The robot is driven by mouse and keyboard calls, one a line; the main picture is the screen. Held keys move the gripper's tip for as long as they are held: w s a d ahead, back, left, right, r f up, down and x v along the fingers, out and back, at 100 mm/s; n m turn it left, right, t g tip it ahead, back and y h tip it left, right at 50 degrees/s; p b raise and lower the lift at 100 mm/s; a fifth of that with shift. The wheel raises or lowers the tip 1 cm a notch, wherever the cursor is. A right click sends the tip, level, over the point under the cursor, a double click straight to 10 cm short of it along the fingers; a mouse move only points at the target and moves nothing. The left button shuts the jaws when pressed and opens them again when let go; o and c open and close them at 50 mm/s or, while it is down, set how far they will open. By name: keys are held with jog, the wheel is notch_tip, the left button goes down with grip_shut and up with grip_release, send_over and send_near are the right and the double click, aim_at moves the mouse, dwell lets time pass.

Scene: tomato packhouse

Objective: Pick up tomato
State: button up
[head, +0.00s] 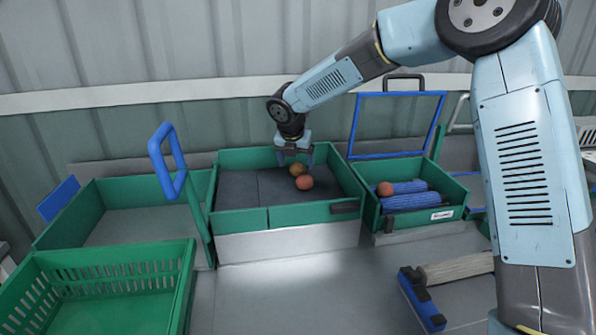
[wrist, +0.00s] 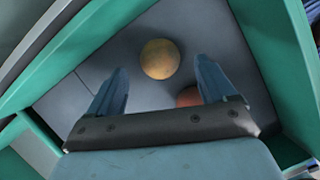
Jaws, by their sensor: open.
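Two tomatoes lie in the middle green bin (head: 240,221) on its dark floor. One is orange-yellow (head: 297,169) and lies farther back; the other is red-orange (head: 304,183) and lies just in front of it. My gripper (head: 296,162) is open and empty, reaching down into this bin by the orange-yellow tomato. In the wrist view the orange-yellow tomato (wrist: 160,59) shows beyond and between the two fingertips (wrist: 161,75). The red-orange tomato (wrist: 188,97) is partly hidden behind the right finger. A third, reddish tomato (head: 385,189) lies in the right green bin (head: 425,217).
Blue rollers (head: 410,195) lie in the right bin, with a blue frame (head: 398,94) standing behind it. An empty slotted green crate (head: 112,262) stands front left. A blue handle (head: 167,160) rises left of the middle bin. The bin's walls surround my gripper.

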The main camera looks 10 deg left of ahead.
aim_at(297, 164)
jog(key=x, duration=0.3)
jog(key=shift+w+f, duration=0.2)
jog(key=shift+f, duration=0.05)
jog(key=c, duration=0.8)
jog(key=shift+c, duration=0.2)
jog(key=shift+r, duration=0.15)
